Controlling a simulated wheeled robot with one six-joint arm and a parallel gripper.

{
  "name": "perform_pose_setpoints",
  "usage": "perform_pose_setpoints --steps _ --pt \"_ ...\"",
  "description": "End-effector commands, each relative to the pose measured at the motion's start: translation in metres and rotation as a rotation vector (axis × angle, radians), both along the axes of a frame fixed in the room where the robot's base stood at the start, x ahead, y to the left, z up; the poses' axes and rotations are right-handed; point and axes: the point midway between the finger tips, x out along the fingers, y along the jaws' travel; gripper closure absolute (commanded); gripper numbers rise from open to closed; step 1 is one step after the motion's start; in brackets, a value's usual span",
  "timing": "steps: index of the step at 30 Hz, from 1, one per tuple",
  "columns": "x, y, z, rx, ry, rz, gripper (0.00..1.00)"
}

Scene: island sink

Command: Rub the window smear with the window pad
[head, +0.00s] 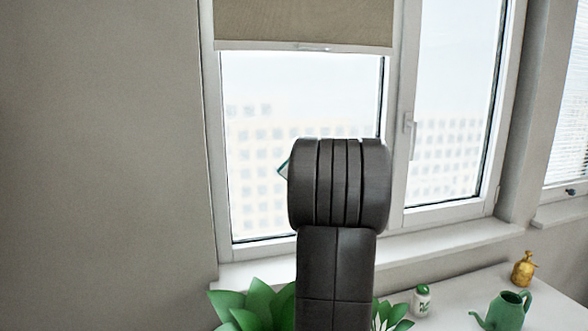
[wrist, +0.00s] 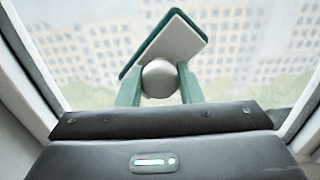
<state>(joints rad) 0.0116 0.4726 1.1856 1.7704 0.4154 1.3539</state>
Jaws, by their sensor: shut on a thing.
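The window pad (wrist: 174,42) is a flat, pale rectangle with a dark green edge and a round grey knob. It sits tilted in front of the window glass in the wrist view. My gripper (wrist: 160,84) is shut on the knob, a green finger on each side. In the head view my arm hides the gripper and most of the pad; only a small corner of the pad (head: 283,168) shows left of the arm. The window (head: 262,95) has a pale, hazy pane. I cannot make out the smear clearly, nor whether the pad touches the glass.
A beige blind (head: 305,22) covers the window's top. The window handle (head: 411,135) is on the frame to the right. Below are a green plant (head: 245,305), a small white-and-green bottle (head: 421,300), a green watering can (head: 507,312) and a brass sprayer (head: 524,268) on the white counter.

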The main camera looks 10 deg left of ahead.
Motion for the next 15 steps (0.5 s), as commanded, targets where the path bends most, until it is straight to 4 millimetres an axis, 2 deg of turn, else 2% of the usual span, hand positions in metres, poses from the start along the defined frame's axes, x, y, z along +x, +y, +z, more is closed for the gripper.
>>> perform_pose_setpoints --steps 5,15 --pt "0.003 -0.005 0.001 -0.001 -0.001 0.000 0.85" --pt "0.015 -0.030 0.001 -0.001 0.000 -0.002 0.85"
